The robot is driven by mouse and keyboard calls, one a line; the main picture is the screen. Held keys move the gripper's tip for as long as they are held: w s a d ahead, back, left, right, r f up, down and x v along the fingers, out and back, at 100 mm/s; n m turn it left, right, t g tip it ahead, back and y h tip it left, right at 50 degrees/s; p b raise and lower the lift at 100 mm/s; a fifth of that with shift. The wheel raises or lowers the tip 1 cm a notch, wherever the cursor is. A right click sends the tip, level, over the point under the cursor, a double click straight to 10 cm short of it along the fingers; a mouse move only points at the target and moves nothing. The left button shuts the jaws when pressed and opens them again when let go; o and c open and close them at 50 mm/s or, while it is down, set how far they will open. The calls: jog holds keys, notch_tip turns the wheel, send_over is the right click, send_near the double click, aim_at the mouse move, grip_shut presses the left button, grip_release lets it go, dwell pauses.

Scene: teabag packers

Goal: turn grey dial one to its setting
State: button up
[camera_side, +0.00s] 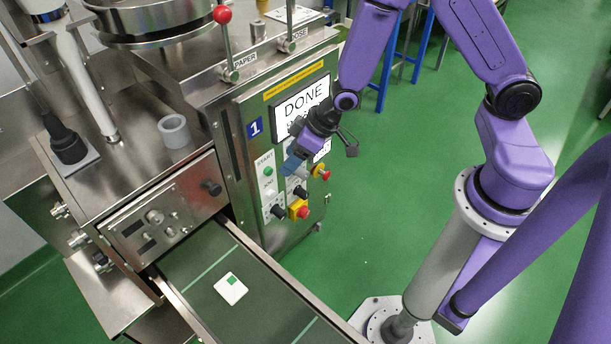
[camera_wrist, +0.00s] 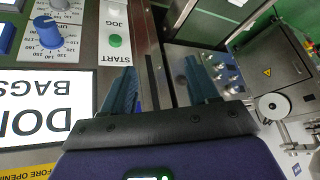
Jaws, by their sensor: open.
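A grey dial (camera_wrist: 62,4) shows at the top edge of the wrist view, partly cut off, with its scale beside it. Its setting cannot be read. I cannot make it out in the side view, where my gripper covers part of the panel. A blue dial (camera_wrist: 48,33) with a numbered scale sits next to it. My gripper (camera_wrist: 160,78) is open with nothing between its fingers, over the panel's edge. In the side view my gripper (camera_side: 293,162) is in front of the panel marked 1, just below the screen. Whether it touches the panel is unclear.
The screen (camera_side: 302,106) reads DONE. A green START button (camera_wrist: 115,41) is close to my left finger in the wrist view. A red stop button (camera_side: 302,212) sits low on the panel. A conveyor (camera_side: 262,312) carries a white packet (camera_side: 230,289).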

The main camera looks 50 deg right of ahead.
jog(key=w+d+f+m+t, duration=0.2)
jog(key=w+d+f, duration=0.2)
jog(key=f, duration=0.4)
jog(key=m+t, duration=0.7)
jog(key=m, duration=0.3)
send_near(307, 176)
jog(key=x, duration=1)
jog(key=shift+w, duration=0.25)
jog(key=c, duration=1)
